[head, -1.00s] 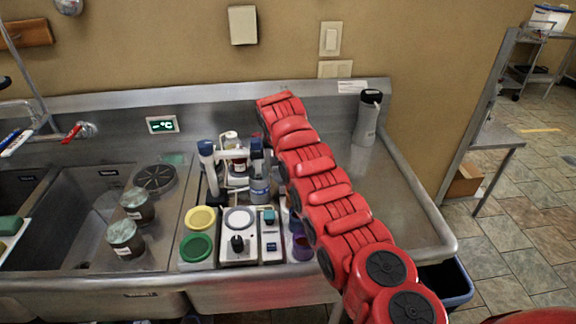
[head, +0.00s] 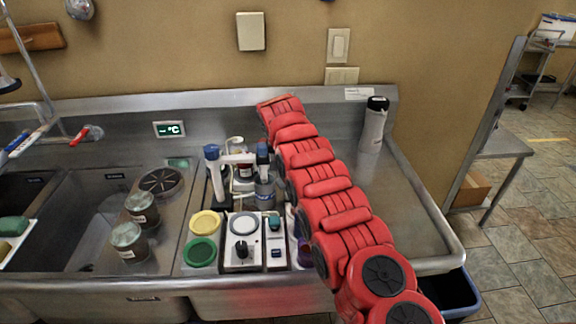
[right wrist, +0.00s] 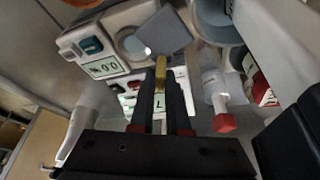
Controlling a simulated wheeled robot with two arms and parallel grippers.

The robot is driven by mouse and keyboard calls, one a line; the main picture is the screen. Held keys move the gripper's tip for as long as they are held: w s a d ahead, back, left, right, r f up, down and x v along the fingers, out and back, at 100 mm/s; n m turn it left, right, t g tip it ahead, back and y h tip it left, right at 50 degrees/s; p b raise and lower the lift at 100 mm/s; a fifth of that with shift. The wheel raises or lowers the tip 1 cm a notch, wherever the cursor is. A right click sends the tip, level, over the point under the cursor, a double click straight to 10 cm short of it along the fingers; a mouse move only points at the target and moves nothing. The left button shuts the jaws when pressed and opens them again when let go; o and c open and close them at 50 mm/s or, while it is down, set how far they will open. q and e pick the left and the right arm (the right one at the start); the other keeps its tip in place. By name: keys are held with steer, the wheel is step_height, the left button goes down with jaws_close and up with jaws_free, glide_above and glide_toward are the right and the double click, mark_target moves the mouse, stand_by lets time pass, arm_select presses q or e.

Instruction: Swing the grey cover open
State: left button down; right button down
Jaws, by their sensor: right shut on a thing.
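A grey square plate (right wrist: 164,33), which looks like the grey cover, lies tilted over a white instrument in the right wrist view. A brass-coloured piece (right wrist: 162,73) sits just below its near edge; I cannot tell if the two are joined. My right gripper (right wrist: 161,88) is shut on the brass-coloured piece, with its dark fingers close together. In the head view my red right arm reaches over the counter and hides its own gripper; I cannot make out the cover there. My left gripper is not in view.
A white scale (head: 242,245) stands beside a yellow lid (head: 205,223) and a green lid (head: 201,252). Two jars (head: 129,240) (head: 142,208) stand at the left sink. A grey bottle (head: 373,125) stands at the back right.

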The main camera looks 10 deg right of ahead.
steer(key=c, duration=0.9)
jaws_free()
steer(key=b+v, duration=0.3)
steer(key=b, duration=0.1)
steer(key=v, duration=0.8)
step_height(320, 180, up, 5)
glide_above(281, 187)
steer(key=shift+s+a+r+p, duration=0.1)
steer(key=shift+s+r+p, duration=0.2)
steer(key=shift+r, duration=0.2)
